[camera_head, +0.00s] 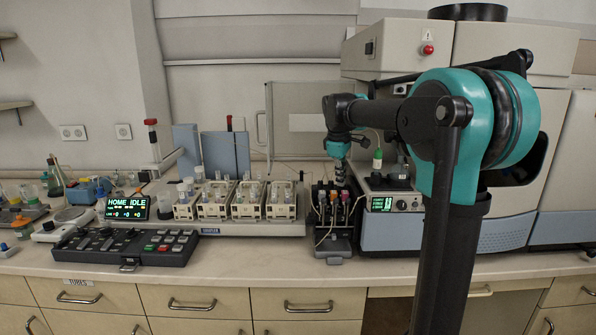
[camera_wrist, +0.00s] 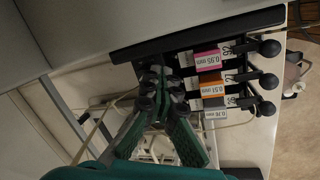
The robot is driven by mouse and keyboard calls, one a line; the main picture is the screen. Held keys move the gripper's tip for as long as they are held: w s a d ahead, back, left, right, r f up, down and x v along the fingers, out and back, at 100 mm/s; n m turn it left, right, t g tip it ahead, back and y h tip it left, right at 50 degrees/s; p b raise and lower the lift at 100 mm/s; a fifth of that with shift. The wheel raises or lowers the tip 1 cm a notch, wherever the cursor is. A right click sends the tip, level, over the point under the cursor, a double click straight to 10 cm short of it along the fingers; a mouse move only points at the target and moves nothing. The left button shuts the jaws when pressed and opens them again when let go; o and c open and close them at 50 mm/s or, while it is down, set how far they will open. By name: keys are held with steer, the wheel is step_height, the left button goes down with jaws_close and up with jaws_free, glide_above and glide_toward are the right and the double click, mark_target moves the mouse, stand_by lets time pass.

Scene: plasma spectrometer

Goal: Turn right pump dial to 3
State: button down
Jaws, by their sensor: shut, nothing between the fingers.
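The pump (camera_head: 335,222) is a dark block with several colored tabs on top, left of the spectrometer. In the wrist view, its row of black ball-ended knobs (camera_wrist: 268,80) stands at the right, beside pink, orange and white labels with printed sizes. I cannot tell which of these is the right dial, nor read its setting clearly. My gripper (camera_head: 340,178) points down just above and behind the pump's tabs. In the wrist view its fingers (camera_wrist: 162,82) are shut and empty, left of the labels and apart from the knobs. Contact with the pump body cannot be told.
White sample racks (camera_head: 215,207) stand to the left. A black key panel (camera_head: 125,246) lies front left. The counter front edge (camera_head: 300,272) is clear.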

steer(key=shift+w+a, duration=0.1)
steer(key=shift+a, duration=0.15)
steer(key=shift+w+a+f, duration=0.1)
steer(key=shift+w+a, duration=0.05)
steer(key=shift+a, duration=0.2)
steer(key=shift+s+a, duration=0.15)
steer(key=shift+s, duration=0.15)
steer(key=w+v, duration=0.1)
steer(key=v, duration=0.5)
steer(key=shift+d, duration=0.35)
